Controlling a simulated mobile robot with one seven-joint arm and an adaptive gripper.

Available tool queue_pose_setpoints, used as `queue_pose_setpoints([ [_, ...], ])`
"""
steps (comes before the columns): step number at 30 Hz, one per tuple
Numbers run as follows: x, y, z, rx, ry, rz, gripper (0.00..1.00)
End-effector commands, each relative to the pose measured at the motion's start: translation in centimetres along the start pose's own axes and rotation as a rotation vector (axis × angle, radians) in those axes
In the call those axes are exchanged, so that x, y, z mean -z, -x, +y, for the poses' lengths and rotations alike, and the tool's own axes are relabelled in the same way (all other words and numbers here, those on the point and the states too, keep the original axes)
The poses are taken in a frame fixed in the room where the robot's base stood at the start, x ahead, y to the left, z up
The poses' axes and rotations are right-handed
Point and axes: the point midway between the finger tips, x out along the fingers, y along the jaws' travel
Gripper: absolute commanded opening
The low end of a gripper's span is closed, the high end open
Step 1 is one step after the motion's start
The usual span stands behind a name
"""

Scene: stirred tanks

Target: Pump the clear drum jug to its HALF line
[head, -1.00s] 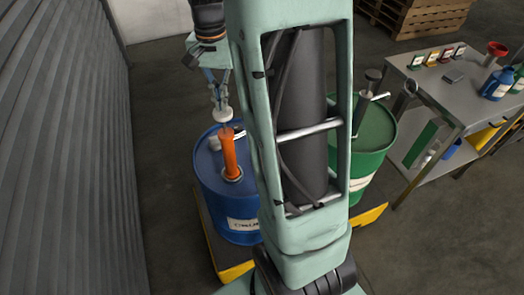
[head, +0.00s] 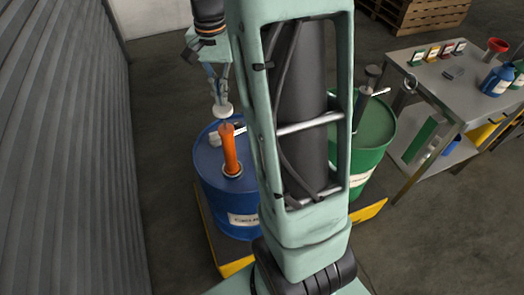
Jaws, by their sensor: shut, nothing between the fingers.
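An orange hand pump (head: 231,150) stands upright on the blue drum (head: 222,190), left of my arm column. Its white round knob (head: 223,110) sits above the orange body. My gripper (head: 221,100) points down right over the knob, fingers together and nothing held between them. At this size I cannot tell whether the fingertips touch the knob. A pale spout-like piece (head: 217,138) lies by the pump top. I cannot make out the clear jug or its HALF line; my arm covers the area right of the blue drum.
A green drum (head: 372,130) with a dark-topped pump (head: 370,82) stands right of my arm. Both drums stand on a yellow-edged platform (head: 370,214). A grey bench (head: 440,82) with bottles and a red funnel (head: 496,46) is at right. A corrugated wall (head: 60,150) bounds the left.

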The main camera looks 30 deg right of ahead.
Motion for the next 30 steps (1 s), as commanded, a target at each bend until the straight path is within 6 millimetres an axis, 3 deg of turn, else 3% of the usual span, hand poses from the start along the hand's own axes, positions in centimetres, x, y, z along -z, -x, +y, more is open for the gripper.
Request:
queue_pose_setpoints([
  [20,0.0,-2.2,0.0,0.000,0.000,-0.001,0.00],
  [30,0.0,-0.4,0.0,0.000,0.000,0.000,0.00],
])
